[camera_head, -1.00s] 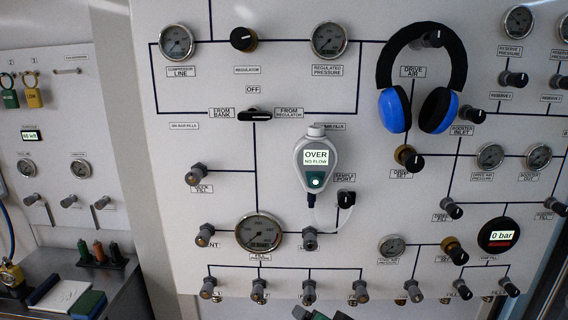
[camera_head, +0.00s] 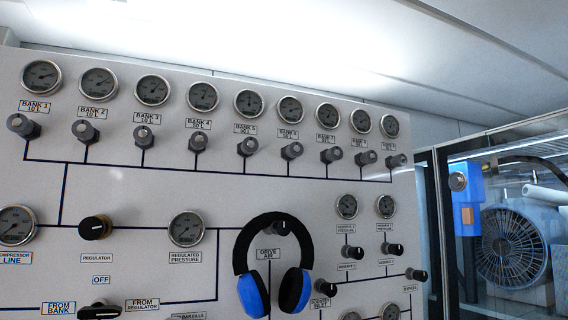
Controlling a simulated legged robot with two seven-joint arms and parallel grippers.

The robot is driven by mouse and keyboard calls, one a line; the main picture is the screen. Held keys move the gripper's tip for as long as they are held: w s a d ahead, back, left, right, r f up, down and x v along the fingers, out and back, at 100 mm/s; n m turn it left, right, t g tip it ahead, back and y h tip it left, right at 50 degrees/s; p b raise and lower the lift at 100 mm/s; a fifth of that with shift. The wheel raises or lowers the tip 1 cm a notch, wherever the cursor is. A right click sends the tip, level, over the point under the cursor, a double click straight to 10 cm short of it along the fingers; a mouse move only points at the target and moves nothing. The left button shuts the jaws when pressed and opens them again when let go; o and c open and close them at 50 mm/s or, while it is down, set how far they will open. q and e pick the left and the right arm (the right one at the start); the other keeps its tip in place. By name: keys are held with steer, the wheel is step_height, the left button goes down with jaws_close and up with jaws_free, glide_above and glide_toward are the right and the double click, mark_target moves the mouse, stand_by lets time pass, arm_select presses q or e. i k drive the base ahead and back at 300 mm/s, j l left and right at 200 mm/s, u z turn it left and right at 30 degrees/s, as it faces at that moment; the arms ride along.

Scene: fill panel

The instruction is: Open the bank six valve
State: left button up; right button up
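The bank valves form a row of grey knobs across the upper panel (camera_head: 170,190), each under a round gauge with a label. The sixth from the left is the bank six valve (camera_head: 292,151), a grey knob below its gauge (camera_head: 290,109); its label (camera_head: 289,133) is too small to read surely. The bank 5 valve (camera_head: 248,147) is to its left and another bank valve (camera_head: 329,155) to its right. Neither of my grippers is in view.
Blue and black headphones (camera_head: 273,262) hang on the lower panel over a drive air knob. Black regulator knob (camera_head: 95,227) and gauges sit lower left. A glazed enclosure with a fan (camera_head: 514,248) stands at the right. The space before the bank row is clear.

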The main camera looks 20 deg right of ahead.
mark_target(296, 149)
steer(key=z, duration=0.8)
